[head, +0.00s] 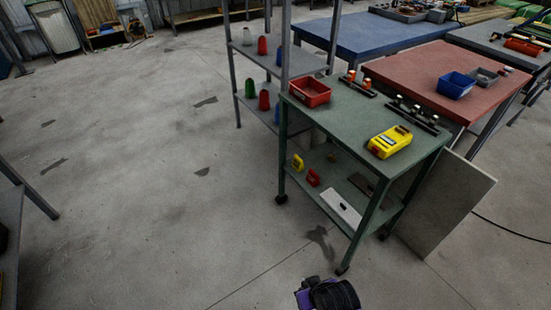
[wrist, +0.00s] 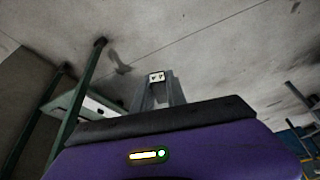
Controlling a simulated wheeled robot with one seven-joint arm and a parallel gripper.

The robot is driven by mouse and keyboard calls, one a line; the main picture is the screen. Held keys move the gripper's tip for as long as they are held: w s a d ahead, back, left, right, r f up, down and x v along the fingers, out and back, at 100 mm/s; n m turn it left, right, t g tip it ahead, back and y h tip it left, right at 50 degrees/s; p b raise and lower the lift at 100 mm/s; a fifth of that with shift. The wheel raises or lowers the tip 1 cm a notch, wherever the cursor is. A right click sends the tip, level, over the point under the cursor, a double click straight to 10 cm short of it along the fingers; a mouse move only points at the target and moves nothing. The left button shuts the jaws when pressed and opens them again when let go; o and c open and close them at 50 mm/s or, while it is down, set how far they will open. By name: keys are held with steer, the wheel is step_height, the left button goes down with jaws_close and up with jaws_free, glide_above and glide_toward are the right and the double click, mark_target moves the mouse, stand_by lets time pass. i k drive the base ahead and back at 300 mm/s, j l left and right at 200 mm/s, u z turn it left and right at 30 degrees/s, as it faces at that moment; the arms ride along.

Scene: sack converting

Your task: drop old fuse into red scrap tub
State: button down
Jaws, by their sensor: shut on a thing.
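The red scrap tub (head: 310,91) sits on the back left corner of the green cart's top (head: 345,110). It looks empty, though its floor is only partly seen. In the wrist view my gripper (wrist: 158,92) is shut on a small pale thing with dark marks (wrist: 157,77), which I take to be the old fuse. Most of it is hidden between the fingers. In the head view the purple and black end of my arm shows at the bottom edge, low in front of the cart and well apart from the tub. The fuse cannot be made out there.
A yellow device (head: 389,142) and two dark racks of fuse-like parts (head: 412,115) stand on the cart top. A grey shelf with cones (head: 264,100) is behind left. A blue bin (head: 455,85) sits on the red table. A panel (head: 445,205) leans right. Floor at left is clear.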

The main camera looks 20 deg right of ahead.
mark_target(313, 95)
steer(key=i+j+u, duration=0.1)
steer(key=i+j, duration=0.2)
steer(key=i, duration=0.2)
steer(key=i+j, duration=0.2)
steer(key=i, duration=0.3)
steer(key=i+j+u, duration=0.15)
steer(key=i, duration=0.35)
steer(key=j, duration=0.1)
